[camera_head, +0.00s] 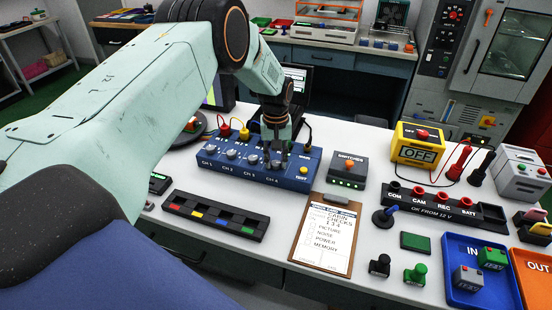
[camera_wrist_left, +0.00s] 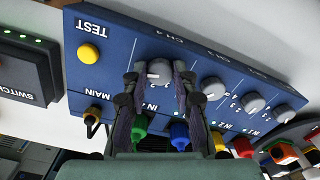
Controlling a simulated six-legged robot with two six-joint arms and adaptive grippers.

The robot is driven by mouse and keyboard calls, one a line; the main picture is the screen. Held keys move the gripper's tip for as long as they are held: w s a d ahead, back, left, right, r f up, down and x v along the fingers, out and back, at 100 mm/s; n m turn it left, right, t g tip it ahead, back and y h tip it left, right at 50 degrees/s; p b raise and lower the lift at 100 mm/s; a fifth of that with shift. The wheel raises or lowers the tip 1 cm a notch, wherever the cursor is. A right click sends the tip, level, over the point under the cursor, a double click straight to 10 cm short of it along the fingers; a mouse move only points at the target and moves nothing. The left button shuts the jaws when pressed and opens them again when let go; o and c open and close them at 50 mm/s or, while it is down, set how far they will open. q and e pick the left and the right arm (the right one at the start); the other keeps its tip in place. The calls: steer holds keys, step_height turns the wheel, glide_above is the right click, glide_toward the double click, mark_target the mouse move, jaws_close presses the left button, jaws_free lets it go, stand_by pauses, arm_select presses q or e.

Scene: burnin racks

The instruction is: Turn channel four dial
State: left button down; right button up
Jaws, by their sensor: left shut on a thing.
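The blue channel box (camera_head: 240,172) stands on the white table, with grey dials labelled CH 1 to CH 4 along its top. My left gripper (camera_head: 275,152) reaches down over the CH 4 end of the box. In the left wrist view, the channel four dial (camera_wrist_left: 158,70) sits between the two fingers of my left gripper (camera_wrist_left: 158,78), which is shut on it. The dial carries a pale pointer mark. The other dials (camera_wrist_left: 213,88) are free beside it. My right gripper is not in view.
Coloured plugs (camera_head: 244,133) stand along the box's back edge. A yellow TEST button (camera_head: 304,170) is at its right end. The switcher box (camera_head: 348,170) stands just right. A clipboard (camera_head: 325,235) and a slotted tray (camera_head: 215,215) lie in front.

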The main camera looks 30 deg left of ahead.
arm_select(q)
steer(key=n+p, duration=0.1)
steer(key=n, duration=0.3)
steer(key=shift+w+r, duration=0.1)
steer(key=shift+a+n, duration=0.1)
steer(key=shift+n, duration=1.5)
steer(key=shift+n+p, duration=0.3)
steer(key=c, duration=1.4)
jaws_free()
steer(key=shift+c, duration=0.2)
steer(key=o, duration=0.4)
